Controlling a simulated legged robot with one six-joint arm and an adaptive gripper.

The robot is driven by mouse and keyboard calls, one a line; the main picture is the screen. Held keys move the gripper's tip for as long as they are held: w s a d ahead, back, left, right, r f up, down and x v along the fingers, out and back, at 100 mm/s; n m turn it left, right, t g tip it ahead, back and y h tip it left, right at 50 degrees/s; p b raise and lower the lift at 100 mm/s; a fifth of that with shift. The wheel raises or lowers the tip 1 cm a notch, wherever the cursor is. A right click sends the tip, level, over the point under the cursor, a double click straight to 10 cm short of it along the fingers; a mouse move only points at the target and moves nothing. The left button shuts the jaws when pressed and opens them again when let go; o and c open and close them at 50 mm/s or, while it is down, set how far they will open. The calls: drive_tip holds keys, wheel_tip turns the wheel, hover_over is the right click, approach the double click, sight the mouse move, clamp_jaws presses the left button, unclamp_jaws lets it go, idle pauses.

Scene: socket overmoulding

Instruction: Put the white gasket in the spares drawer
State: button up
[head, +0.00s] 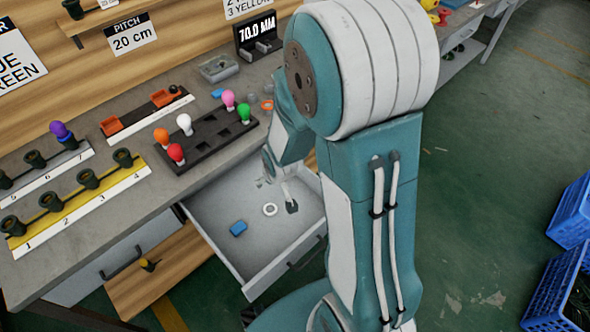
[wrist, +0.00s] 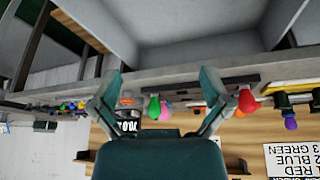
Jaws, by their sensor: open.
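The white gasket (head: 269,209) is a small ring lying flat on the floor of the open grey drawer (head: 217,238), which is pulled out below the bench. No label on the drawer shows. The gasket is not visible in the wrist view. My gripper (wrist: 160,76) is open, with nothing between its fingers there. In the head view my arm hides most of the gripper; a dark tip (head: 292,207) shows over the drawer, just right of the gasket. I cannot tell its height above the drawer floor.
A blue block (head: 238,228) lies in the drawer, left of the gasket. A dark rack (head: 204,141) with coloured bulbs stands on the bench above. Blue crates (head: 557,292) stand on the floor at right.

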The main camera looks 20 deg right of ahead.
drive_tip(key=w+r+v, duration=0.1)
drive_tip(key=v, duration=1.5)
drive_tip(key=s+r, duration=0.9)
drive_tip(key=s, duration=0.2)
drive_tip(key=shift+a+r+t, duration=0.25)
drive_tip(key=shift+a+t, duration=0.15)
drive_tip(key=shift+s, duration=0.1)
